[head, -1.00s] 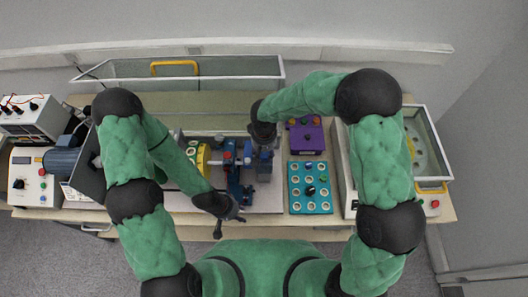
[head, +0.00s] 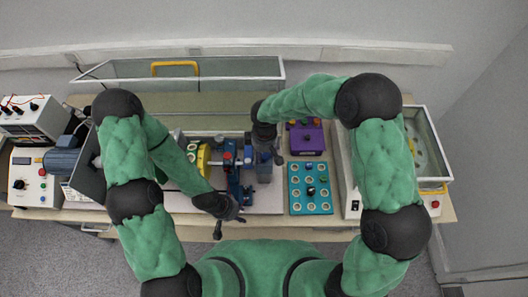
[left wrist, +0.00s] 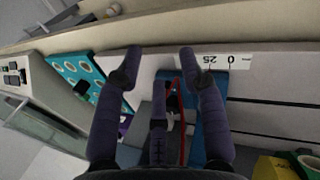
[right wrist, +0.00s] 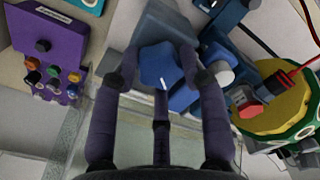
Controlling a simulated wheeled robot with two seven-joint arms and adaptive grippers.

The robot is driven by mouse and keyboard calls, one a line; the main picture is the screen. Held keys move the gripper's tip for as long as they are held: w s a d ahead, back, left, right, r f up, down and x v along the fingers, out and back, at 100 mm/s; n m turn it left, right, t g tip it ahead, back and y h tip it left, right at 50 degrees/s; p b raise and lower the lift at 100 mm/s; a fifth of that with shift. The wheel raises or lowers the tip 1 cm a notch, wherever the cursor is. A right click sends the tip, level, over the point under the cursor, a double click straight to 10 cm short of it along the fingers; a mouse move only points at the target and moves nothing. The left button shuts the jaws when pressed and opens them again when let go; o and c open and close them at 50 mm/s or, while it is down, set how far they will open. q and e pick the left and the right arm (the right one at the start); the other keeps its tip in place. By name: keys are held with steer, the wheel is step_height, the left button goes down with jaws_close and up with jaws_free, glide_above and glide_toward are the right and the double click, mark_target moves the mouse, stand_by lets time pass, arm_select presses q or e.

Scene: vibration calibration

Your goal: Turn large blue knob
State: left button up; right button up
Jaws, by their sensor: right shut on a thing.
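The large blue knob (right wrist: 158,68) has a white mark line and sits between the fingers of my right gripper (right wrist: 160,62) in the right wrist view. The fingers close on its sides. In the head view my right gripper (head: 273,153) is over the right end of the blue apparatus (head: 240,183), and hides part of it. My left gripper (head: 229,222) hangs at the table's front edge. In the left wrist view its fingers (left wrist: 160,68) are spread wide with nothing held between them.
A purple box (head: 306,139) with coloured knobs and a teal panel (head: 297,203) with round holes lie to the right. A yellow-and-green ring part (right wrist: 275,105) with red plugs is beside the knob. A glass tank (head: 220,68) stands behind; a control box (head: 35,183) is left.

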mark_target(265, 155)
steer(key=shift+s+f+n, duration=0.15)
steer(key=shift+n, duration=0.95)
steer(key=shift+d, duration=0.1)
steer(key=o, duration=1.1)
steer(key=shift+o, duration=0.2)
steer(key=shift+w+r, duration=0.2)
steer(key=shift+r, duration=0.2)
step_height(265, 155, up, 11)
steer(key=shift+r, duration=0.2)
steer(key=shift+s, duration=0.1)
